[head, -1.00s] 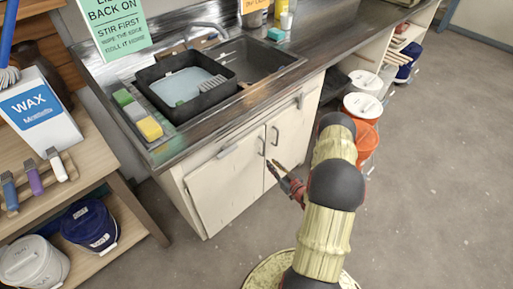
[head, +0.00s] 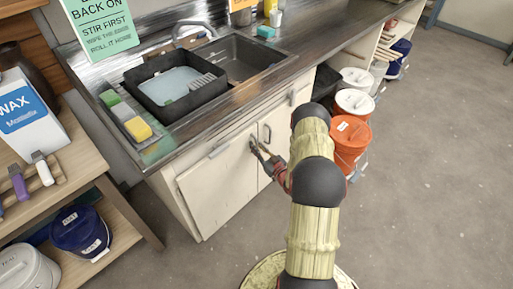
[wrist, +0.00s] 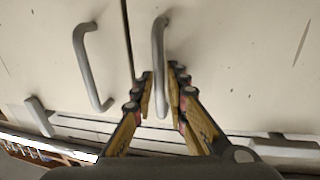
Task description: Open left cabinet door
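The left cabinet door (head: 215,190) is a cream panel under the sink counter and looks shut. Its grey bar handle (wrist: 158,50) stands between my gripper's fingers in the wrist view, where the picture appears upside down. My gripper (wrist: 162,78) is open, with one finger on each side of the handle; contact cannot be made out. In the head view my gripper (head: 259,150) is at the left door's handle, which it partly covers. The right door's handle (wrist: 90,65) is free, to the left in the wrist view, across the seam between the doors.
A countertop with a sink (head: 245,58) and a black tub (head: 135,75) is above the doors. An orange bucket (head: 348,145) and white-lidded buckets stand right of the cabinet. A wooden shelf (head: 100,160) is at left. Floor in front of the left door is clear.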

